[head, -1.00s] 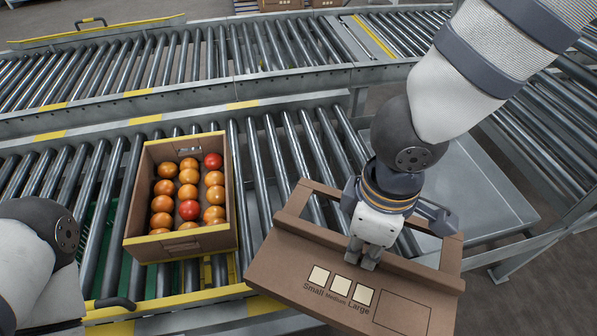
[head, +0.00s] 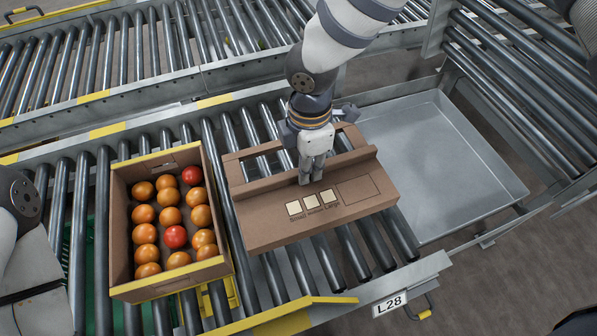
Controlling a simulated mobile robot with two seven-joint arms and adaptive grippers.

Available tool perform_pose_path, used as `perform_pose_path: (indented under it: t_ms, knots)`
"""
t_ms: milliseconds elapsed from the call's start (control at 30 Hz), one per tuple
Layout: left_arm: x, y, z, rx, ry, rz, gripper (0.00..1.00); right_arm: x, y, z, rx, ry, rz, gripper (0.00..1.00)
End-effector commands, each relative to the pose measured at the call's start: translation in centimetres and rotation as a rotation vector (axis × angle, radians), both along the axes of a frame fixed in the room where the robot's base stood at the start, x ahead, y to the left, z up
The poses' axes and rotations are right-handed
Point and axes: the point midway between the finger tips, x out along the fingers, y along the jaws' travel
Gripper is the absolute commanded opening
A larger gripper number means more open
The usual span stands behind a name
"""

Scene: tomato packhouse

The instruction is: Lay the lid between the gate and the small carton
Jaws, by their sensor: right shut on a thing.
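The lid (head: 268,225) is a flat brown cardboard piece with a raised ridge, cut-out openings and three pale squares marked with sizes. My right gripper (head: 311,180) is shut on its ridge from above. The lid is over the near conveyor's rollers, just right of an open carton (head: 221,235) of orange and red tomatoes. I cannot tell whether the lid touches the rollers. This is the only carton that shows clearly on this conveyor. My left gripper is outside the picture.
A grey metal tray (head: 455,165) stands empty right of the lid. A second roller conveyor (head: 140,50) runs behind.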

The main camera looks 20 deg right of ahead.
Motion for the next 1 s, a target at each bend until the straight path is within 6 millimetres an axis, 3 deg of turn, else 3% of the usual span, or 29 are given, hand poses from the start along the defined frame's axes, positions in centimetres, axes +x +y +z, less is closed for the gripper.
perform_pose_path:
  t_ms: [33,233,400,733,767,800,833,1000]
  knots:
    - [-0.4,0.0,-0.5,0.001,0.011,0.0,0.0,0.6,0.2,-1.3,0.002,0.004,-0.002,0.0]
    - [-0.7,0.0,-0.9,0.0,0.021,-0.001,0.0,2.2,0.6,-2.8,0.001,-0.001,-0.001,0.0]
    - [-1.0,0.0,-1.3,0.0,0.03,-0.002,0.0,2.1,0.6,-5.6,-0.001,-0.002,0.001,0.0]
    - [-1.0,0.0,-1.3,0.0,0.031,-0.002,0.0,2.2,0.6,-5.8,0.0,-0.004,0.0,0.0]
    - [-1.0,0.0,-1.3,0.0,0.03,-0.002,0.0,2.2,0.6,-5.7,0.0,-0.005,0.0,0.23]
    - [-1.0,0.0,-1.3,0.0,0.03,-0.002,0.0,2.2,0.6,-5.7,0.0,-0.005,0.0,0.32]
    - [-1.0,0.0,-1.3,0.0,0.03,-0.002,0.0,2.2,0.6,-5.7,0.0,-0.005,0.0,0.36]
    - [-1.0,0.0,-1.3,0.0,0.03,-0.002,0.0,2.2,0.6,-5.7,0.0,-0.005,0.0,0.36]
